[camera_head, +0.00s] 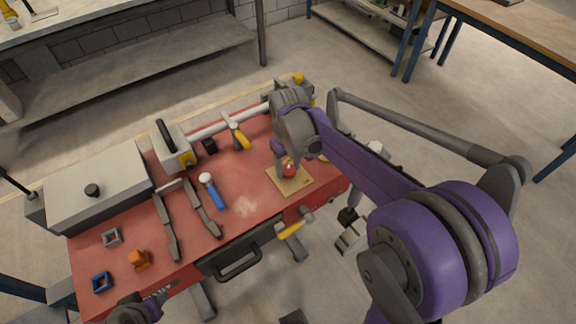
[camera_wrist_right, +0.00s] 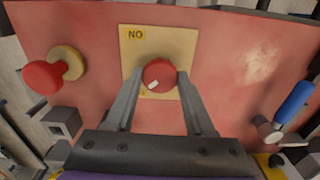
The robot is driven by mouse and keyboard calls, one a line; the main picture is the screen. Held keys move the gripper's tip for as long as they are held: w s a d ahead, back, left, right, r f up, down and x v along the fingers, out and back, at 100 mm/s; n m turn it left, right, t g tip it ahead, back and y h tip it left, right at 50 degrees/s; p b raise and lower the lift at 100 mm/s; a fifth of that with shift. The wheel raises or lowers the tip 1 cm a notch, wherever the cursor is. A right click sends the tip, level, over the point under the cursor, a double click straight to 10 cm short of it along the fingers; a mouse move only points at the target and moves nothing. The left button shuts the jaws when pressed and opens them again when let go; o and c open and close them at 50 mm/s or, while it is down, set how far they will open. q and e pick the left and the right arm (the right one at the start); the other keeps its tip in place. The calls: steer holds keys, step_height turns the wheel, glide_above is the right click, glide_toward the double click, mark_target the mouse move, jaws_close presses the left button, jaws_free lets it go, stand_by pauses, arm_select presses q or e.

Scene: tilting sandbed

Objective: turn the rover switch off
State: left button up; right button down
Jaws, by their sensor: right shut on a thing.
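The rover switch is a round red knob (camera_head: 290,168) on a square beige plate (camera_head: 292,187) fixed to the red bench top. In the right wrist view the red knob (camera_wrist_right: 159,74) has a white mark near its lower-left edge. The beige plate (camera_wrist_right: 178,42) has a yellow label (camera_wrist_right: 135,34) whose letters look like "NO" from this side. My right gripper (camera_head: 284,163) is at the knob. In the wrist view its two fingers (camera_wrist_right: 158,84) stand on either side of the knob, shut on it. My left gripper (camera_head: 138,311) is partly visible at the lower left edge, its jaws unclear.
A red mushroom-shaped knob (camera_wrist_right: 43,77) with a yellow disc stands left of the plate in the wrist view.

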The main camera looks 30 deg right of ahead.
mark_target(288, 169)
stand_by(0.4)
steer(key=shift+c, duration=1.3)
jaws_free()
steer(key=shift+r, duration=0.1)
step_height(288, 169, up, 11)
steer(key=shift+p, duration=0.35)
